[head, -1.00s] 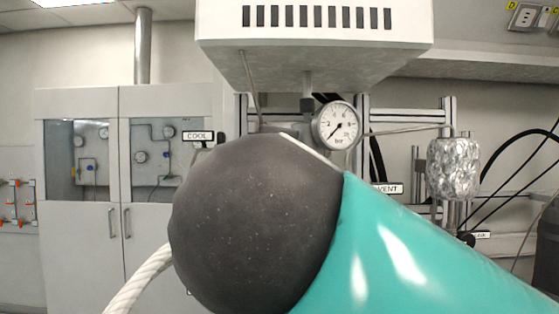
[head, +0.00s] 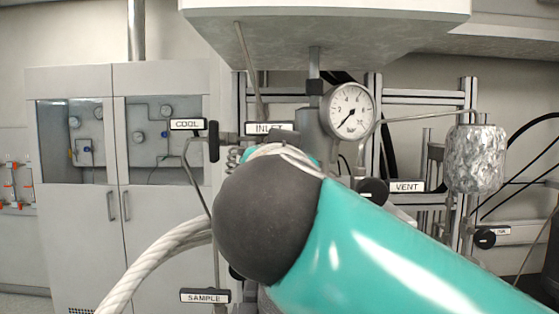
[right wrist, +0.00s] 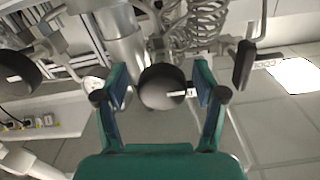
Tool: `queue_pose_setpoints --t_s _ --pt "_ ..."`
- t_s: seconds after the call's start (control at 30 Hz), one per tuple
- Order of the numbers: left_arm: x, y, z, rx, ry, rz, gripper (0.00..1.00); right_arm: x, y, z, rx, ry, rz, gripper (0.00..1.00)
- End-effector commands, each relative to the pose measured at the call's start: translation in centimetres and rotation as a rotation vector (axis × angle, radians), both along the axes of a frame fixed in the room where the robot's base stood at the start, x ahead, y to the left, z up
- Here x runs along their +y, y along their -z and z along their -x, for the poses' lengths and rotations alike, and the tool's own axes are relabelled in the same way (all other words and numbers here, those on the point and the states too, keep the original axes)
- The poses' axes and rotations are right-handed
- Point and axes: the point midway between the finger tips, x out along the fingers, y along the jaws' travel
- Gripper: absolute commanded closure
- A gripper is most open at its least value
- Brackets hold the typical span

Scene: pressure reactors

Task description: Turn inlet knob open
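In the head view, the INLET label (head: 269,128) shows above my right arm's dark joint, which hides the knob below it. The gripper is open, with a finger on each side and visible gaps to the knob. My left gripper is in neither view.
The COOL label and knob (head: 213,141) stand left of the arm, and the VENT knob (head: 373,191) stands to its right. A pressure gauge (head: 350,110) is above. A SAMPLE label (head: 205,295) and a foil-wrapped vessel (head: 475,158) are nearby. Metal coils (right wrist: 203,25) lie beyond the gripper.

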Motion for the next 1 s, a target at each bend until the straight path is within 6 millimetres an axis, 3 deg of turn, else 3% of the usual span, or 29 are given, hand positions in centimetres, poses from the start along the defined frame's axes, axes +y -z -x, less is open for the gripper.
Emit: queue_pose_setpoints --t_s 0.03,0.37,0.7,1.0 --pt "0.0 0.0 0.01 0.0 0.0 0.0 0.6 0.11 0.02 -0.02 0.001 -0.002 0.0 0.38" --pt "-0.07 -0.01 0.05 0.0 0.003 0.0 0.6 -0.4 -0.02 -0.02 0.0 -0.004 -0.001 0.91" --pt "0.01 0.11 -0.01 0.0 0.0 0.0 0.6 0.23 0.01 -0.04 0.001 -0.004 0.044 0.91" --pt "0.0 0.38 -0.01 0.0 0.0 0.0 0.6 0.27 0.0 -0.03 -0.001 -0.004 0.223 0.91"
